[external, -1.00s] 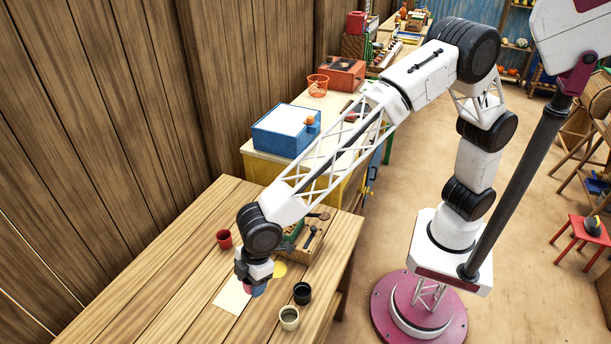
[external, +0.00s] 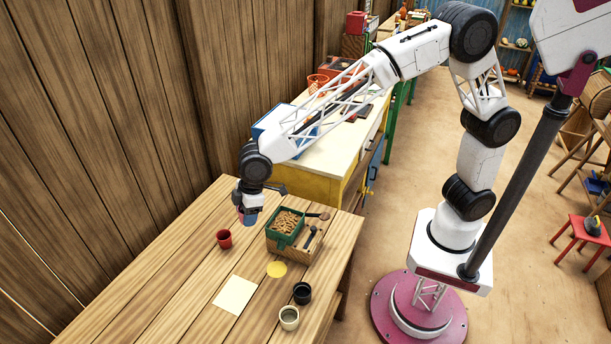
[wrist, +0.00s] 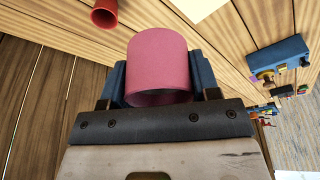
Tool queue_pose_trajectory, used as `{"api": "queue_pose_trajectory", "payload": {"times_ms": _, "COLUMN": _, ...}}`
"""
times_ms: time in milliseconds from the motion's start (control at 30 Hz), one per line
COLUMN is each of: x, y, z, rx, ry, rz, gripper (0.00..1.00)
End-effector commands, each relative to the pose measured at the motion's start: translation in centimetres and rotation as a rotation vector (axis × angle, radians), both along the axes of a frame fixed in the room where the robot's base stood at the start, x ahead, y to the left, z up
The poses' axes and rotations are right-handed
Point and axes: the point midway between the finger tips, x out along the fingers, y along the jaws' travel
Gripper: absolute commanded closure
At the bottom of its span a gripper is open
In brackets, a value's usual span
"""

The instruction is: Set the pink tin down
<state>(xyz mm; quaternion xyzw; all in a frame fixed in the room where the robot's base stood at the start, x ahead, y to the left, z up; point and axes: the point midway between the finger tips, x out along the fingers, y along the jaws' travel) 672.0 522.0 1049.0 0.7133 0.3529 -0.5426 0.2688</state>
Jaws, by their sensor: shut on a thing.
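The pink tin (wrist: 158,62) is a plain round tin. In the wrist view it sits between the dark blue fingers of my gripper (wrist: 160,78), which is shut on it. In the external view my gripper (external: 249,216) is above the far part of the wooden table (external: 170,270), behind the red cup and left of the green-topped box. There the tin is mostly hidden by the fingers, and it appears held above the boards. A cream square sheet (external: 235,295) and a yellow disc (external: 277,269) lie flat and bare on the table.
A red cup (external: 223,239) stands near my gripper. A wooden box with a green tray (external: 272,238) of brown pieces stands to the right. A black cup (external: 302,294) and a cream cup (external: 289,318) stand near the right edge. The table's left part is clear.

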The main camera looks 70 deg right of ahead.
Motion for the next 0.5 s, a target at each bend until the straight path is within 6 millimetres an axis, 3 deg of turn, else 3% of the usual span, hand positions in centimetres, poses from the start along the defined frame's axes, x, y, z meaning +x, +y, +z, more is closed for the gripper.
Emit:
{"api": "queue_pose_trajectory", "payload": {"times_ms": 33, "x": 0.8, "y": -1.6, "z": 0.0, "rx": -0.001, "ry": 0.0, "rz": -0.022, "gripper": 0.67}}
{"api": "queue_pose_trajectory", "payload": {"times_ms": 500, "x": 5.7, "y": -14.1, "z": 0.3, "rx": 0.0, "ry": 0.0, "rz": -0.202, "gripper": 0.67}}
